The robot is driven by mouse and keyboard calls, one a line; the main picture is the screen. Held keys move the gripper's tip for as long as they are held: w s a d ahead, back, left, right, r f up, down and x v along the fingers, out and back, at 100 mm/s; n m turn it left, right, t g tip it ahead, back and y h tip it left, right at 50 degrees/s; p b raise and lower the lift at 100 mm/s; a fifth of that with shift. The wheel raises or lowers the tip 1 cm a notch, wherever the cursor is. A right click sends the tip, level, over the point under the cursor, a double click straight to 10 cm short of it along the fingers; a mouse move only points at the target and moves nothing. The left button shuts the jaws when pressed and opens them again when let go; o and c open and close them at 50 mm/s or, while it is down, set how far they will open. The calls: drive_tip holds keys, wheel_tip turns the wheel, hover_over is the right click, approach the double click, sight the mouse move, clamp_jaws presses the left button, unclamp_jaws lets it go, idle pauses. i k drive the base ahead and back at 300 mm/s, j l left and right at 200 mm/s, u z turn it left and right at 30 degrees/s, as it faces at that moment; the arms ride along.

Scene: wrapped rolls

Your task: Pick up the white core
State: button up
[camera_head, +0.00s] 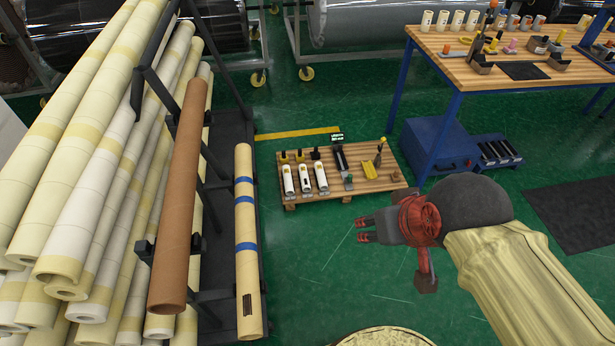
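My gripper (362,230) is at the right of centre, above the green floor and in front of the low pallet. Its two dark red fingers point left with a gap between them, and nothing shows in the gap. Several white cylinders could be the white core, and I cannot tell which is meant. Short upright white cylinders stand on the wooden workbench, one of them at its left end (427,20). White cylinders with dark ends lie on the pallet, the leftmost one (288,180) beyond my gripper and to its left. Long cream and white rolls (105,165) fill the rack.
The wooden pallet (372,186) also holds a yellow piece (369,170) and tools. A brown tube (180,200) and a blue-banded tube (246,260) stand at the rack's right side. A blue cabinet (440,148) stands under the workbench (459,77). Green floor around my gripper is clear.

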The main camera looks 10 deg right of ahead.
sight(302, 168)
drive_tip(key=i, duration=2.15)
